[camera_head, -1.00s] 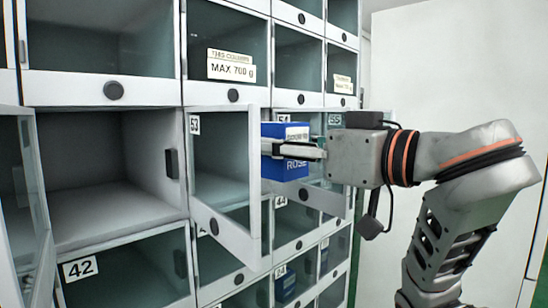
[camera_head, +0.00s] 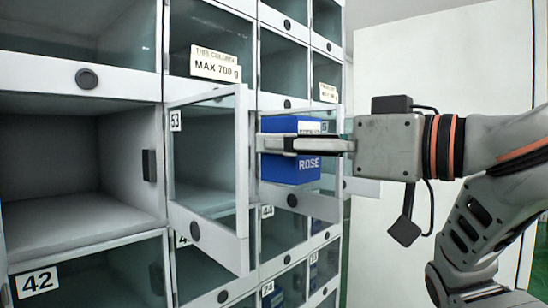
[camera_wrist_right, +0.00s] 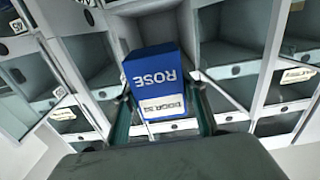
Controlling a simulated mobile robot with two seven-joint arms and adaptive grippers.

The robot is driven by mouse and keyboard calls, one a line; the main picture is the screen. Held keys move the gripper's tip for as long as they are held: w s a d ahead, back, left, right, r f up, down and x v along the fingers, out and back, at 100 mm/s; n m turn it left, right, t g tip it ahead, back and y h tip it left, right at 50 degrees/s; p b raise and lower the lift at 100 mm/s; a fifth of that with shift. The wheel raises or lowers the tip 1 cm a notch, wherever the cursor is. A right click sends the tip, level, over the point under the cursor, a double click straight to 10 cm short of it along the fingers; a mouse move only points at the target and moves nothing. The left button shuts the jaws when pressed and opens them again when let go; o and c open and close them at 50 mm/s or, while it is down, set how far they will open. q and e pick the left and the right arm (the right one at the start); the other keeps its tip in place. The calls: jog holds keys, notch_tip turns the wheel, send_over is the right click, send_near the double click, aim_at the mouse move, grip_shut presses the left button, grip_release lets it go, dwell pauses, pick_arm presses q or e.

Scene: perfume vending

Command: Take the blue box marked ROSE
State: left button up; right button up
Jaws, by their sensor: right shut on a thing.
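The blue box (camera_head: 288,172) marked ROSE, with a white label, is in my right gripper (camera_head: 272,144) in the head view. The gripper comes in from the right and is shut on the box, with a finger across its near face. In the right wrist view the blue box (camera_wrist_right: 152,66) sits between the two fingers (camera_wrist_right: 164,108), with ROSE appearing upside down. The box is held in front of the locker wall, just right of the open door 53 (camera_head: 243,190). My left gripper is not in view.
Rows of glass-fronted lockers fill the left and middle. An empty compartment (camera_head: 80,205) stands at the left, next to door 53. Another blue box (camera_head: 274,299) shows in a lower locker. A white panel (camera_head: 385,60) stands behind my right arm.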

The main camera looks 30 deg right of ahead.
jog(key=shift+s+d+f+b, duration=0.25)
jog(key=shift+s+d+b, duration=0.2)
jog(key=shift+s+b, duration=0.2)
jog(key=b+v, duration=0.2)
jog(key=v, duration=0.5)
jog(key=shift+s+r, duration=0.25)
jog(key=shift+s, duration=0.15)
